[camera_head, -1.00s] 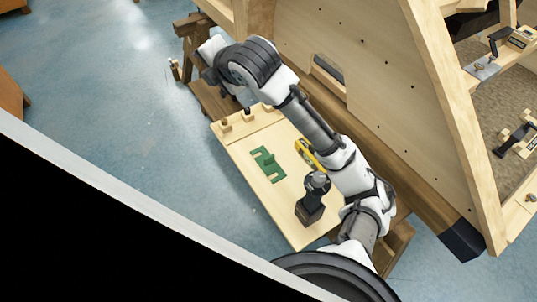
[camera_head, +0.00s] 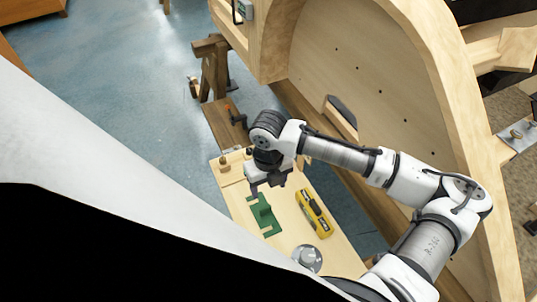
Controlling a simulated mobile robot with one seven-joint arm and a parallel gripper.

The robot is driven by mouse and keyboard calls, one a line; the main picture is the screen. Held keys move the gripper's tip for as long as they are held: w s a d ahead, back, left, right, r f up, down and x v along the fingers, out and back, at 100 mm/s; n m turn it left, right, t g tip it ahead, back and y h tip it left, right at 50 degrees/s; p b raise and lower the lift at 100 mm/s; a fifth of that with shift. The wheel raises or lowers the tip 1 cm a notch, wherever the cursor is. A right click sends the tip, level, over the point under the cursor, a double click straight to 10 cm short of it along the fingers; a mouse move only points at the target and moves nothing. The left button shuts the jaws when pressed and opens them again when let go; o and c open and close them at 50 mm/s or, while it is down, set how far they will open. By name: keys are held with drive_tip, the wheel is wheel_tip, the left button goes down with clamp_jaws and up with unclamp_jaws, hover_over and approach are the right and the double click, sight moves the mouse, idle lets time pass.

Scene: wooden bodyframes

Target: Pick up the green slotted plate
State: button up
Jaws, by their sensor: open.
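The green slotted plate (camera_head: 263,218) lies on the light wooden board (camera_head: 291,235), left of the yellow tool. My gripper (camera_head: 268,190) points down over the plate's far end and covers part of it. Its jaws are open, with nothing seen between them. I cannot tell how high the fingertips are above the plate.
A yellow tool (camera_head: 313,213) lies on the board right of the plate. A tool with a round grey top (camera_head: 307,257) stands at the board's near end. Wooden pegs (camera_head: 224,163) stand at the far left edge. A large curved wooden frame (camera_head: 400,85) rises on the right.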

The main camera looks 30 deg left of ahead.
drive_tip(key=f, duration=0.6)
drive_tip(key=shift+s+f, duration=0.2)
drive_tip(key=shift+f, duration=0.2)
drive_tip(key=shift+s+a+f+p, duration=0.15)
drive_tip(key=shift+f+p, duration=0.35)
drive_tip(key=shift+f, duration=0.9)
drive_tip(key=shift+s+a+f+p, duration=0.15)
drive_tip(key=shift+f+p, duration=0.3)
drive_tip(key=shift+f, duration=0.9)
drive_tip(key=shift+w+a, duration=0.1)
drive_tip(key=shift+c, duration=0.3)
drive_tip(key=c, duration=1.2)
drive_tip(key=shift+c, duration=0.3)
drive_tip(key=shift+r, duration=0.15)
wheel_tip(320, 180, up, 25)
drive_tip(key=p, duration=0.2)
